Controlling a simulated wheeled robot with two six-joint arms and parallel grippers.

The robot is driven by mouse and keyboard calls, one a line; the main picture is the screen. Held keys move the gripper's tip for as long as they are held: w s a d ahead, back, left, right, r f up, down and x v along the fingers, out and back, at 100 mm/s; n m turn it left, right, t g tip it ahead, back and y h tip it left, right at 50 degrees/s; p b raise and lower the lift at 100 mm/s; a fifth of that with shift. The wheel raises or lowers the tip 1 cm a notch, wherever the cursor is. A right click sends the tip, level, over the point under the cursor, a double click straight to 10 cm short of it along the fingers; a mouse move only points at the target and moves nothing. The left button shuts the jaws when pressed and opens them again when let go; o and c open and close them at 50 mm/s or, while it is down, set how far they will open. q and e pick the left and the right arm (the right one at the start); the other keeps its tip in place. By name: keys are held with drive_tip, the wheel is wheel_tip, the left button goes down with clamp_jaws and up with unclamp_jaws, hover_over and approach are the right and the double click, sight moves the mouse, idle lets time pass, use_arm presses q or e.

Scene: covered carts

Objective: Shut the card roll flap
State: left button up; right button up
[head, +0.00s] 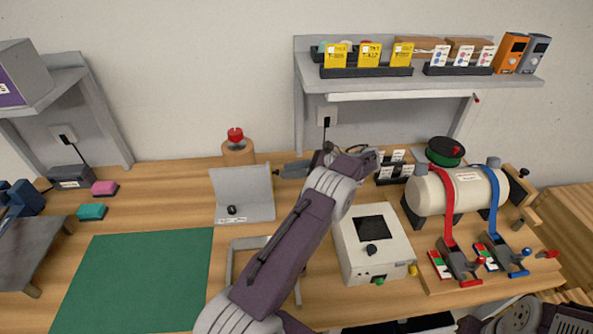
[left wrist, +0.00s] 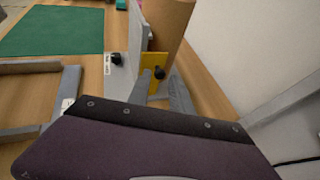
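A grey flap (head: 243,190) stands upright at the back of a flat grey base plate (head: 250,213) with a black knob and a label. I take it for the card roll flap; the label is too small to read. In the left wrist view the flap (left wrist: 137,35) is seen nearly edge-on, with a yellow plate (left wrist: 152,62) and black knob at its back side. My left gripper (head: 281,172) is at the flap's right edge. In the left wrist view its two fingers (left wrist: 163,88) are apart, near the yellow plate; contact cannot be told. My right gripper is not in view.
A brown cylinder (head: 238,153) with a red top stands behind the flap. A grey frame (head: 232,255) lies in front, and a white box (head: 352,245) with a dark top panel stands right. A wall shelf (head: 430,86) overhangs the back. The green mat (head: 140,280) is clear.

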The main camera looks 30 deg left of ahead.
use_arm(q)
drive_tip(key=v, duration=0.5)
drive_tip(key=shift+w+d, duration=0.1)
idle(0.4)
